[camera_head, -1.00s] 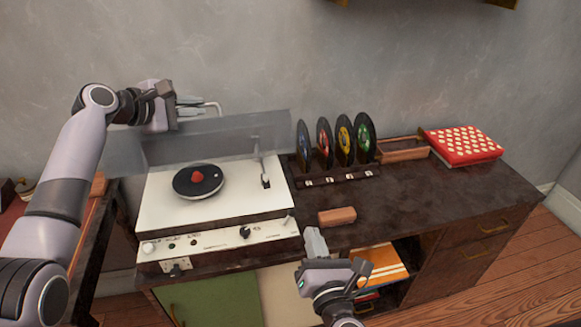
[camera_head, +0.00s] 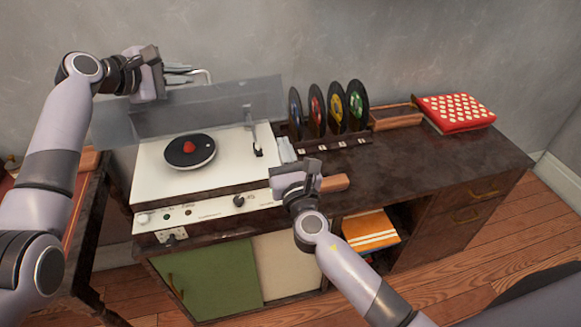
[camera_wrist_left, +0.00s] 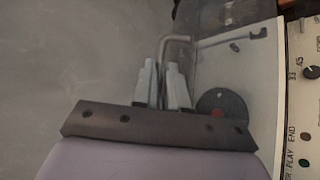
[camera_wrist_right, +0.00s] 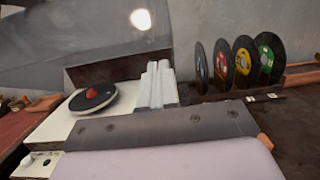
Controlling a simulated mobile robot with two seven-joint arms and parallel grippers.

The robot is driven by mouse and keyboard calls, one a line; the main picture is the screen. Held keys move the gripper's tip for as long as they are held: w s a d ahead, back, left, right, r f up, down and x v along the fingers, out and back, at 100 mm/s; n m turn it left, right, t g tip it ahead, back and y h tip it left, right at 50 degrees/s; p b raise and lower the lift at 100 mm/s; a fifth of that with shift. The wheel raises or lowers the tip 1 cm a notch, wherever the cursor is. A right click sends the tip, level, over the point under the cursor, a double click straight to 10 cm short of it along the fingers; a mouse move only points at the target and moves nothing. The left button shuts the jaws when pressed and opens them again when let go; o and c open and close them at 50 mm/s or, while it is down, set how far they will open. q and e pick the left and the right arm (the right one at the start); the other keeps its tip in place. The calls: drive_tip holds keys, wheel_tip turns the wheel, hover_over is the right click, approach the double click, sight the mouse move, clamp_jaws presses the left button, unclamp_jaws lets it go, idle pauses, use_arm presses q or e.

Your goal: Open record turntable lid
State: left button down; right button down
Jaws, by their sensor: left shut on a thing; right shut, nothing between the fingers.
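The white record turntable (camera_head: 155,187) stands on the dark cabinet with a black record (camera_head: 190,150) and a red centre piece on its platter. Its clear lid (camera_head: 200,112) is raised and tilted up at the back. My left gripper (camera_head: 182,70) is at the lid's upper left edge, shut on the metal lid handle (camera_head: 207,75); the handle also shows between its fingers in the left wrist view (camera_wrist_left: 178,38). My right gripper (camera_head: 287,150) is shut and empty, just right of the turntable's tonearm side; its fingers also show in the right wrist view (camera_wrist_right: 157,84).
Several coloured records (camera_head: 337,108) stand upright in a rack right of the turntable. A wooden block (camera_head: 335,183) lies close to my right gripper. The cabinet top between is mostly clear.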

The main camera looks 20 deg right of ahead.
sight(278, 113)
use_arm(q)
drive_tip(key=shift+a+f, duration=0.1)
use_arm(e)
drive_tip(key=shift+w+r, duration=0.45)
drive_tip(key=shift+r, duration=0.2)
drive_tip(key=shift+w+r, duration=0.4)
drive_tip(key=shift+r, duration=0.25)
drive_tip(key=shift+w+r, duration=0.2)
drive_tip(key=shift+r, duration=0.75)
use_arm(q)
drive_tip(key=c, duration=1.5)
unclamp_jaws()
drive_tip(key=shift+f, duration=0.1)
drive_tip(key=shift+s, duration=0.1)
